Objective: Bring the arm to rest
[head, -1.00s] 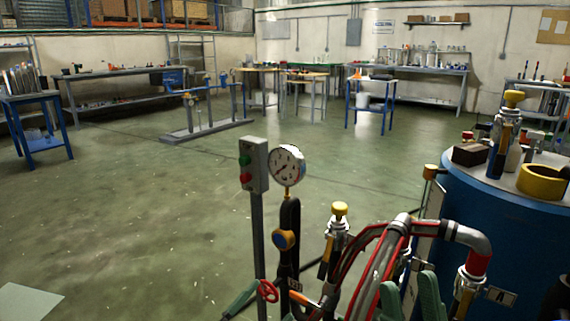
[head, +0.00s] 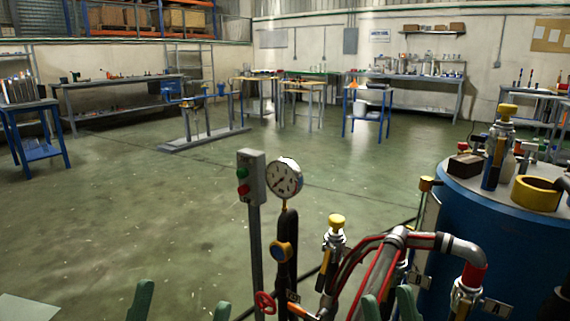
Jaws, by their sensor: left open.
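My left gripper (head: 181,306) shows at the bottom edge of the head view, left of the grey post. Its two green fingertips are wide apart, with only floor visible between them. My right gripper (head: 389,305) shows at the bottom edge, right of centre, in front of the hoses. Its two green fingertips show a narrower gap. Whether anything is between them lower down is cut off by the frame. The red valve handwheel (head: 265,303) is to the right of the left gripper and apart from it.
A pressure gauge (head: 284,178) and a switch box (head: 250,176) on a post stand close in front. Red-striped hoses (head: 362,265) and a pipe elbow (head: 462,250) are at the right. A blue drum (head: 480,245) stands beyond them. The floor at the left is open.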

